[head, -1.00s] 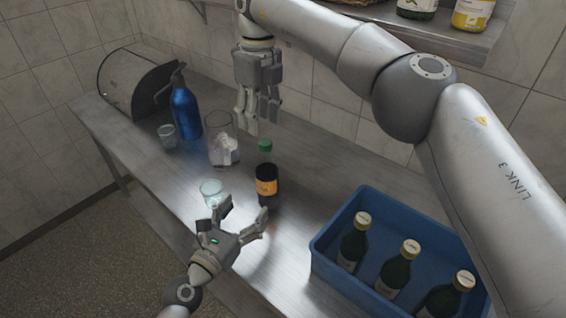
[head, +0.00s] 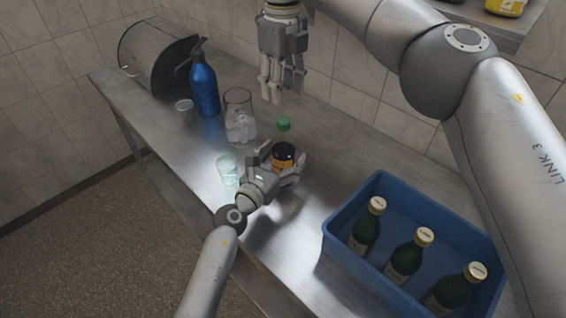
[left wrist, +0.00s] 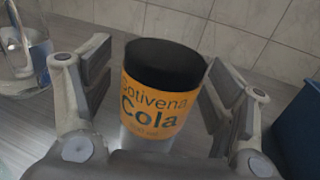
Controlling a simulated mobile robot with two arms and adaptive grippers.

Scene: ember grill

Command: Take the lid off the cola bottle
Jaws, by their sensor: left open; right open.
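The cola bottle (head: 284,154) stands upright on the metal counter, dark inside with an orange label. Its green lid (head: 284,124) sits on top, above a part that looks clear. In the left wrist view the bottle (left wrist: 158,100) fills the middle, its label reading "Cola"; the lid is not seen there. My left gripper (head: 279,166) is open, with its fingers on either side of the bottle and gaps visible between. My right gripper (head: 281,92) is open and empty, pointing down above and behind the lid.
A glass with ice (head: 239,122), a small glass (head: 228,170) and a blue bottle (head: 204,90) stand to the left. A blue crate (head: 345,208) with three green bottles is at the right. The tiled wall is behind.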

